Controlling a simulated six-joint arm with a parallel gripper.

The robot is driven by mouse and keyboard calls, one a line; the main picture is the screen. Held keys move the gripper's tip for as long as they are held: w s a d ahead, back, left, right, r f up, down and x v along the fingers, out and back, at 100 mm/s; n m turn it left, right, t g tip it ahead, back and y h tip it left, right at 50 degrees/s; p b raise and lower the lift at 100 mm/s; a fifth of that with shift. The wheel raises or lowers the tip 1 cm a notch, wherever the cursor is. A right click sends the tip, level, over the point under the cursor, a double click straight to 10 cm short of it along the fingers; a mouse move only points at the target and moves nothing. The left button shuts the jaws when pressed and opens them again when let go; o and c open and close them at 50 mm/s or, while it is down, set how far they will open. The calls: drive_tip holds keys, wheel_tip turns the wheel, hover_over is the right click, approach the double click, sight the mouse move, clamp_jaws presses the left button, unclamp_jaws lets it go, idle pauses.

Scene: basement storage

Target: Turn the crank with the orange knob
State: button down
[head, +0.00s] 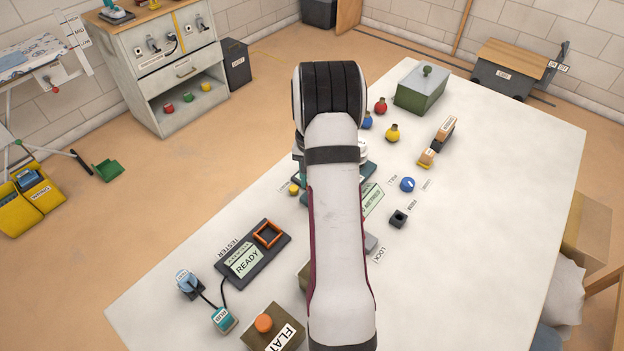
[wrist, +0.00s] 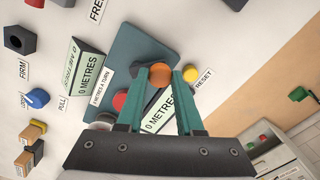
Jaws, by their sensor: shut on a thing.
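The orange knob (wrist: 160,76) of the crank is in the wrist view, above a dark teal base plate (wrist: 138,48). My gripper (wrist: 160,73) has its two teal fingers on either side of the knob and is shut on it. A display reading 0 METRES (wrist: 161,113) shows partly between the fingers. Another 0 METRES display (wrist: 87,66) is at the left, near a label about metres a turn.
A yellow button (wrist: 190,74) labelled RESET is close to my right finger, and a red round part (wrist: 120,101) is by the left one. A blue knob (head: 407,185), black block (head: 398,219) and tester (head: 239,266) are on the table. The table's far right is clear.

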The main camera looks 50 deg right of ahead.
drive_tip(key=c, duration=0.5)
unclamp_jaws()
drive_tip(key=shift+c, duration=0.2)
wheel_tip(320, 180, up, 16)
drive_tip(key=shift+f, duration=0.1)
